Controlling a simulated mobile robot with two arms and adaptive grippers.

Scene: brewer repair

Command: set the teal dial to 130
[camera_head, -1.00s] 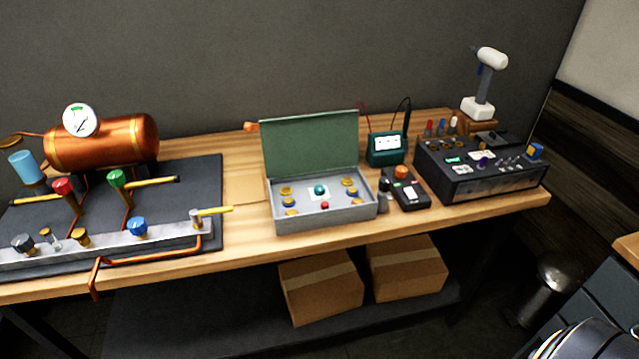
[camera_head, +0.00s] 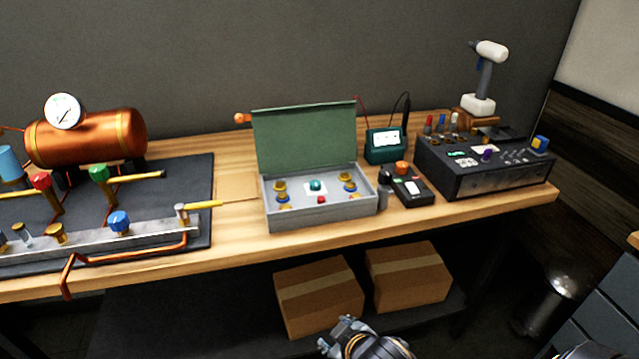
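The teal dial (camera_head: 316,185) is a small round knob on a white plate inside the open grey box (camera_head: 320,213) on the workbench. Its setting is too small to read. One of my grippers (camera_head: 336,338) shows at the bottom edge, below and in front of the bench, well apart from the box. Its arm comes in from the lower right, so it is my right one. Its fingers are too small and cut off to tell open from shut. My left gripper is not in view.
The box's green lid (camera_head: 305,137) stands open behind the dial. Brass and blue knobs and a red button (camera_head: 321,199) flank it. A handheld meter (camera_head: 408,188) and black console (camera_head: 485,170) stand right; a copper boiler (camera_head: 85,137) stands left. Cardboard boxes (camera_head: 318,297) sit below.

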